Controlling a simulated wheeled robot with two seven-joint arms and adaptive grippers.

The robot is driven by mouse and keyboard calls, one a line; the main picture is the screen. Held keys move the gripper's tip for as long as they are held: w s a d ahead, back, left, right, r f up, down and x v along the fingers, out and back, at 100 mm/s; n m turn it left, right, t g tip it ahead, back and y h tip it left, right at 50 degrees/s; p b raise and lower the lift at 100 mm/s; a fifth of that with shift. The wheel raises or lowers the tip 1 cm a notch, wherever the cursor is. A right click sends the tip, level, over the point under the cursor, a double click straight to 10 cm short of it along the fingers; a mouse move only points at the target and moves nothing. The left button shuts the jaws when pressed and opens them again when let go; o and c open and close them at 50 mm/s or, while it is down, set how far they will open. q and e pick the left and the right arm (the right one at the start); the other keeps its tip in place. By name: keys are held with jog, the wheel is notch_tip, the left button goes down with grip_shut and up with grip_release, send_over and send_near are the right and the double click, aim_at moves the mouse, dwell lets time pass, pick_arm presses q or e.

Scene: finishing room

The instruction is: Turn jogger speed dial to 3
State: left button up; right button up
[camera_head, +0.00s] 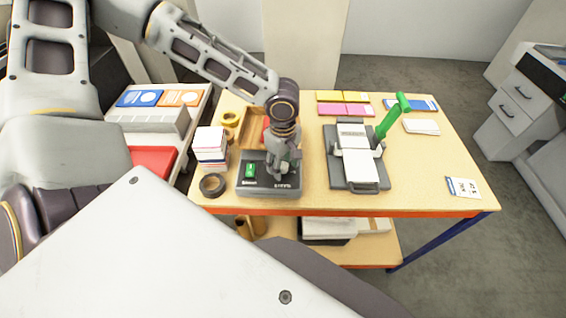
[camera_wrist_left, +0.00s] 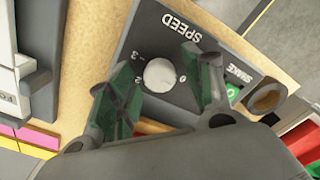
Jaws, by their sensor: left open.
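The jogger (camera_head: 252,187) is a dark box near the table's front left, with a green switch (camera_head: 250,171) on its face. In the left wrist view its panel reads SPEED and SHAKE. The pale round speed dial (camera_wrist_left: 160,75) has 0, 2 and 3 legible around it; its pointer setting cannot be made out. My left gripper (camera_head: 280,170) is over the jogger's right part and hides the dial in the head view. In the left wrist view its open green-padded fingers (camera_wrist_left: 159,62) stand on either side of the dial; contact cannot be told. My right gripper is not in view.
A stack of cards (camera_head: 210,146) and a dark tape roll (camera_head: 212,185) stand left of the jogger. A wooden tray (camera_head: 250,117) lies behind it. A press with a green lever (camera_head: 392,117) stands to its right. The table's front right is mostly clear.

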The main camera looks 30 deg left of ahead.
pick_arm(q)
jog(key=shift+c, duration=0.4)
jog(key=c, duration=0.9)
jog(key=shift+c, duration=0.2)
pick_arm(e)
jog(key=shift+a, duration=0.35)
